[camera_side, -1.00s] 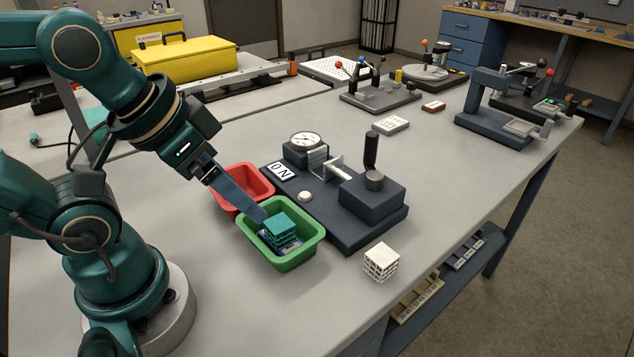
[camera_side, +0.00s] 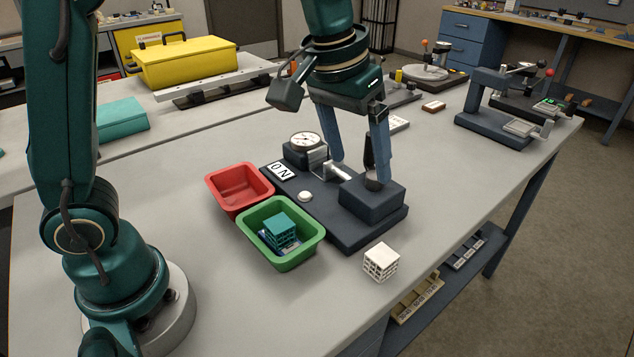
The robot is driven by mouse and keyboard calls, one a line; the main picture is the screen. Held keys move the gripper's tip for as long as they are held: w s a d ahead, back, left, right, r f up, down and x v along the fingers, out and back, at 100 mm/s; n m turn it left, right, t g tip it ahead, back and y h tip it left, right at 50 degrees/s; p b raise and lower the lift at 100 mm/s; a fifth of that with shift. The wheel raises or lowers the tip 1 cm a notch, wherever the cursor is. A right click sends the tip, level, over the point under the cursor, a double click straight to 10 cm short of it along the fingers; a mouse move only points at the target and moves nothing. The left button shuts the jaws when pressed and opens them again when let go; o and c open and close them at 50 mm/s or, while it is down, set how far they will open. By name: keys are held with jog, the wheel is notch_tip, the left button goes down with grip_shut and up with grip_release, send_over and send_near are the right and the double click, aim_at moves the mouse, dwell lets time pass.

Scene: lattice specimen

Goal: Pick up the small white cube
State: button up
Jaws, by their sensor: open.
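The small white cube (camera_side: 381,262) is an open lattice block. It stands alone on the grey table, near the front edge and right of the green bin. My gripper (camera_side: 360,172) is open, with its two blue fingers pointing down and apart. It is empty and appears above or behind the dark test fixture, up and to the left of the white cube and well apart from it. A teal lattice cube (camera_side: 279,230) lies in the green bin (camera_side: 316,232).
A red bin (camera_side: 240,203) stands beside the green one. The table around the white cube is clear, and its edge is close on the right.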

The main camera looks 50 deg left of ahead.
jog(key=g, duration=0.2)
send_over(383, 254)
jog(key=a, duration=0.2)
jog(key=shift+m, duration=0.3)
jog(key=f, duration=0.7)
jog(key=shift+w+d+f, duration=0.1)
jog(key=shift+w+d, duration=0.15)
jog(key=shift+w, duration=0.1)
jog(key=shift+m+g+y, duration=0.3)
jog(key=shift+g, duration=0.2)
jog(key=f, duration=0.1)
jog(key=d+f, duration=0.1)
jog(key=f, duration=0.2)
jog(key=shift+s+d+f, duration=0.2)
jog(key=shift+s+f, duration=0.1)
jog(key=shift+s+d+f, duration=0.1)
jog(key=shift+s+f, duration=0.05)
jog(key=shift+f, duration=2.6)
grip_shut()
jog(key=shift+r, duration=0.15)
